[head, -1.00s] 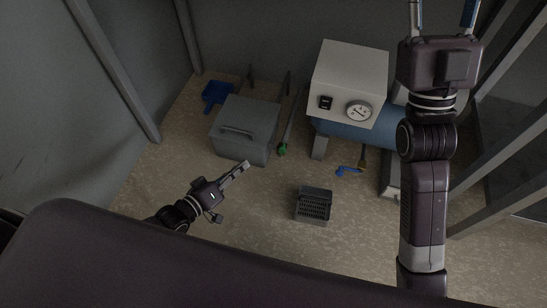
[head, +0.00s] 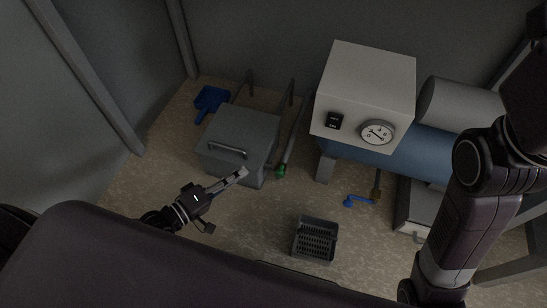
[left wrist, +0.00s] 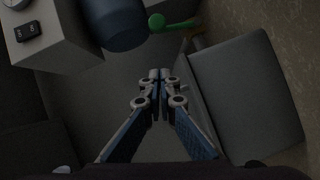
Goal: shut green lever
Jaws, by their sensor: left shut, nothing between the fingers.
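The green lever (head: 281,170) is at the near end of a pipe on the floor, just right of the grey box. In the left wrist view its round green knob and thin green arm (left wrist: 157,22) show at the top, with the arm running to the right. My left gripper (head: 243,173) is shut and empty, left of the lever and apart from it in the head view. In the left wrist view its fingertips (left wrist: 160,76) meet below the knob, with a gap between. My right arm reaches out past the right edge of the head view; its fingers are hidden.
A grey lidded box (head: 240,135) stands close to my left gripper. A blue tank with a pale control box (head: 366,90) stands right of the lever. A blue lever (head: 349,201), a dark basket (head: 316,238) and a blue dustpan (head: 212,99) are on or near the floor.

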